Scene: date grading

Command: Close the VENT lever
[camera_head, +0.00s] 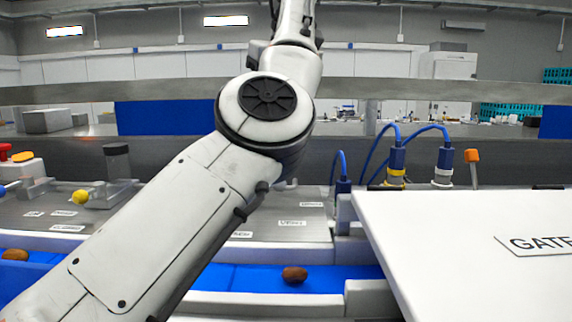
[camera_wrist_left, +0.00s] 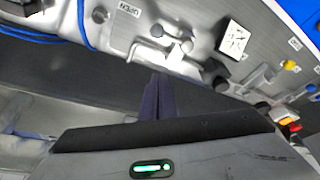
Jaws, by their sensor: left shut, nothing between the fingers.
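In the left wrist view, a grey metal lever fitting (camera_wrist_left: 172,48) with rounded ends sits on the steel panel, near a label (camera_wrist_left: 129,9) that seems to read OPEN upside down. It may be the VENT lever, but I cannot tell its position. My left gripper (camera_wrist_left: 158,78) is shut and empty, with its dark fingertips just short of this fitting in the picture; I cannot tell if they touch. In the head view, my left arm crosses the middle and hides the lever and gripper. A label (camera_head: 292,223) there seems to read VENT. My right gripper is not in view.
A white GATE panel (camera_head: 470,250) covers the lower right. Blue cables (camera_head: 397,160) rise behind it. A yellow knob (camera_head: 80,197) and a red button (camera_head: 5,148) are at left. A brown date (camera_head: 294,274) lies on the blue belt (camera_head: 340,279).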

